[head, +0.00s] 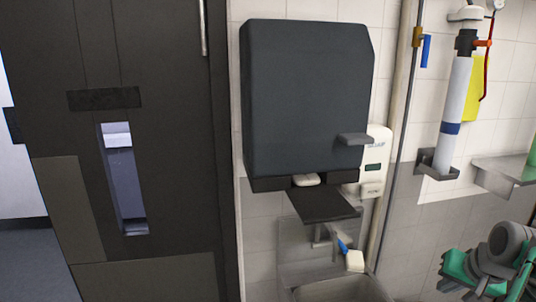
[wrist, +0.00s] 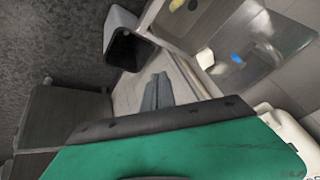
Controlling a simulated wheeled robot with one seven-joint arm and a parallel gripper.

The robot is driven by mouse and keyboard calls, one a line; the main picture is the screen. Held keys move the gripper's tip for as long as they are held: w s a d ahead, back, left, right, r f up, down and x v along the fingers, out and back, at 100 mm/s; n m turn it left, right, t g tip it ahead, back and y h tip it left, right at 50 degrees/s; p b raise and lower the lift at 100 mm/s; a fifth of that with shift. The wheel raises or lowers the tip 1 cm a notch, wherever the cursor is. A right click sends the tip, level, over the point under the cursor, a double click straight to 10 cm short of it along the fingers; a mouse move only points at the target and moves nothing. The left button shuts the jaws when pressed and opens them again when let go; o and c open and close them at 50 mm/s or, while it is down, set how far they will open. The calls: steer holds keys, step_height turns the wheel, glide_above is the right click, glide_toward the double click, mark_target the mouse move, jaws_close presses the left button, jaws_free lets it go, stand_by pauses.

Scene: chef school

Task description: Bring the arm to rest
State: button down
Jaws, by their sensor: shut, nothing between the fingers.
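My arm shows at the lower right of the head view, green and grey, folded near the tiled wall and partly cut off by the frame edge. In the wrist view my gripper (wrist: 157,92) shows as two grey fingers lying close together, shut with nothing between them. The green and dark housing of my wrist fills the bottom of that view. The fingers appear apart from everything around them.
A dark dispenser (head: 305,100) hangs on the wall above a basin (head: 335,290), beside a white soap dispenser (head: 376,160). A dark door (head: 150,170) stands left. A metal shelf (head: 508,174) juts out at right. The wrist view shows a dark open bin (wrist: 122,38).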

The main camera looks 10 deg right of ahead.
steer(key=s+a+f+g, duration=0.2)
steer(key=s+a+f, duration=0.25)
steer(key=a, duration=0.25)
steer(key=s+a+f+g, duration=0.2)
steer(key=s+a+f, duration=0.1)
steer(key=a+f, duration=0.35)
steer(key=w+a+r+n, duration=0.1)
steer(key=a+n, duration=0.2)
steer(key=a, duration=0.3)
steer(key=w+a+r+n+t+y, duration=0.1)
steer(key=w+a+n, duration=0.1)
steer(key=a, duration=0.5)
steer(key=w+a+r+n, duration=0.1)
steer(key=w+a+n, duration=0.1)
steer(key=a, duration=0.5)
steer(key=shift+w+a+r+n+t+y, duration=0.15)
steer(key=shift+a+r+n+t+y, duration=0.2)
steer(key=shift+n, duration=0.55)
